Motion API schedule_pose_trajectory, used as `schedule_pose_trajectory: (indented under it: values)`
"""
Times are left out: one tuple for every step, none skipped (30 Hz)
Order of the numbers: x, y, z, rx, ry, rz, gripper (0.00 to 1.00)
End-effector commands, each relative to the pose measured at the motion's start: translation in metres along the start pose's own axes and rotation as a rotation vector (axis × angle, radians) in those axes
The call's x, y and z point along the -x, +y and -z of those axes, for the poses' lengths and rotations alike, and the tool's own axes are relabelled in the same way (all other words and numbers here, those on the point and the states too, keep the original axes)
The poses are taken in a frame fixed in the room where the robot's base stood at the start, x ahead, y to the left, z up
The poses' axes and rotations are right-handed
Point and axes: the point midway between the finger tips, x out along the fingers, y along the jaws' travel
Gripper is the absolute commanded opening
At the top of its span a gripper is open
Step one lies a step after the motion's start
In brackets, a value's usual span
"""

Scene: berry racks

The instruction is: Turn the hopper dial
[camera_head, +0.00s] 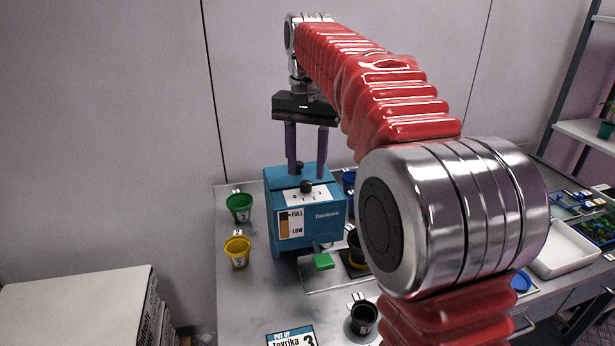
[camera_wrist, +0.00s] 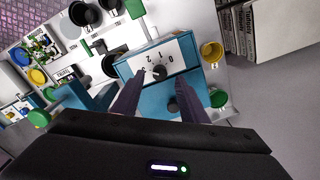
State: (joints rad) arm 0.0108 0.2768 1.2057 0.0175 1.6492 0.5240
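The blue hopper (camera_head: 280,212) stands on the bench with a FULL/LOW level window on its front. A white plate numbered 0 to 3 slopes on its top and carries the black dial (camera_head: 306,186). The dial also shows in the wrist view (camera_wrist: 160,72); where it points is too small to tell. A second black knob (camera_wrist: 172,103) sits on the lid behind the plate. My gripper (camera_head: 306,166) points down over the hopper's top, its two dark fingers wide apart and empty. In the wrist view the lid knob shows between the fingers and the dial just beyond their tips.
A green pot (camera_head: 239,207) and a yellow pot (camera_head: 237,251) stand left of the hopper. A green-ended lever (camera_head: 323,262) juts from its front. A black pot (camera_head: 364,318) stands in front. White tray (camera_head: 566,256) lies at right. My red arm hides part of the bench.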

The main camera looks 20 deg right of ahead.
Motion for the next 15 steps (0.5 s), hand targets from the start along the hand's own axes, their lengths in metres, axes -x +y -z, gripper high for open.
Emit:
schedule_pose_trajectory:
  values:
    - [-0.006,0.001,-0.001,0.000,-0.002,-0.001,0.39]
    - [-0.010,0.000,-0.001,0.000,-0.001,0.000,0.39]
    - [-0.015,0.001,-0.001,0.000,-0.002,-0.001,0.39]
    - [-0.018,0.000,-0.001,0.000,-0.001,-0.001,0.39]
    - [-0.021,0.000,-0.001,0.000,-0.001,0.000,0.39]
    - [-0.025,0.000,-0.001,0.000,-0.001,-0.001,0.39]
    - [-0.028,0.000,-0.001,0.000,-0.001,-0.001,0.39]
    - [-0.029,0.000,-0.001,0.000,0.000,0.000,0.39]
    - [-0.032,0.000,0.000,0.000,0.000,0.000,0.39]
    - [-0.033,0.000,-0.001,0.000,0.000,0.000,0.39]
    - [-0.034,0.000,-0.001,0.000,0.000,0.000,0.39]
    - [-0.035,0.000,-0.001,0.000,0.000,0.000,0.39]
    - [-0.035,0.000,-0.001,0.000,0.000,0.000,0.39]
    - [-0.035,0.000,-0.001,0.000,0.000,0.000,0.39]
    - [-0.035,0.000,0.000,0.000,0.000,0.000,0.39]
